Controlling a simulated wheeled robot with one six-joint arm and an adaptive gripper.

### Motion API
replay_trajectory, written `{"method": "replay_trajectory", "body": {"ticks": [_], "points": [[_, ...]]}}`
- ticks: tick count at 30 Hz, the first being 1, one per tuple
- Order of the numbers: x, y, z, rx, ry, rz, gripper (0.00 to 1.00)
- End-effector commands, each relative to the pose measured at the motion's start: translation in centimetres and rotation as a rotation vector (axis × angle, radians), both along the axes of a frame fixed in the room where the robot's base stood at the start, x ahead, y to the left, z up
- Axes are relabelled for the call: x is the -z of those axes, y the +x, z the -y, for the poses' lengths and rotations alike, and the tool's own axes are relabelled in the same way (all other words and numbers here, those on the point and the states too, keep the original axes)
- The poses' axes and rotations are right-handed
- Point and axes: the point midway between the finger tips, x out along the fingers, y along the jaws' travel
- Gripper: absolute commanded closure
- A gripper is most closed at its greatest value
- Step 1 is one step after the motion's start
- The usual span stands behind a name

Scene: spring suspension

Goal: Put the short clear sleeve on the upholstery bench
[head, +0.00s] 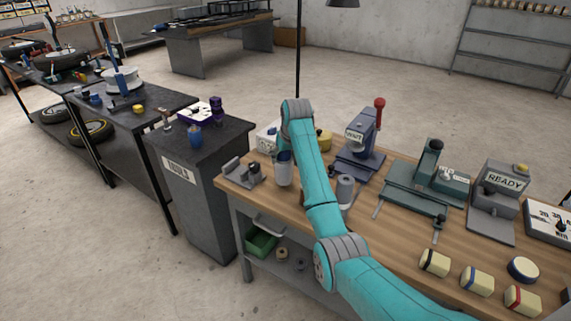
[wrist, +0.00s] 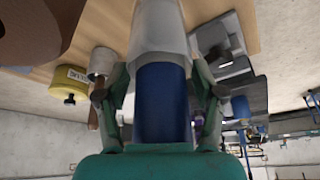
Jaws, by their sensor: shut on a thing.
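My gripper (wrist: 158,92) is shut on a cylindrical piece: a pale translucent sleeve (wrist: 160,35) with a dark blue cylindrical part (wrist: 162,105) at the near end. A finger stands on each side of it, around where pale meets blue. In the head view what looks like the same pale and blue piece (head: 283,171) shows just left of my arm, over the left end of the wooden-topped bench (head: 395,240). My arm hides most of the gripper there. I cannot tell whether the piece touches the bench top, nor which bench is the upholstery one.
A grey cylinder (head: 346,190) stands right of my arm, near a blue press marked WAIT (head: 362,142). A grey bracket (head: 242,172) sits at the bench's left end. A machine marked READY (head: 497,200) and several cream blocks (head: 477,281) are right. A dark cabinet (head: 200,195) stands left.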

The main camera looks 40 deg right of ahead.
Motion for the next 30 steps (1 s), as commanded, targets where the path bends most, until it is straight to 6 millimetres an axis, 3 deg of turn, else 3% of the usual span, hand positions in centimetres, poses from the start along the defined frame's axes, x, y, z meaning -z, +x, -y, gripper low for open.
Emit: {"method": "replay_trajectory", "body": {"ticks": [6, 18, 19, 21, 30], "points": [[2.8, 0.0, 0.0, 0.000, 0.000, -0.001, 0.81], [3.3, 0.0, 0.0, 0.000, 0.000, 0.000, 0.81], [3.3, 0.0, 0.0, 0.000, 0.000, -0.001, 0.24], [3.3, 0.0, 0.0, 0.000, 0.000, -0.001, 0.07], [3.3, 0.0, 0.0, 0.000, 0.000, 0.000, 0.07]]}}
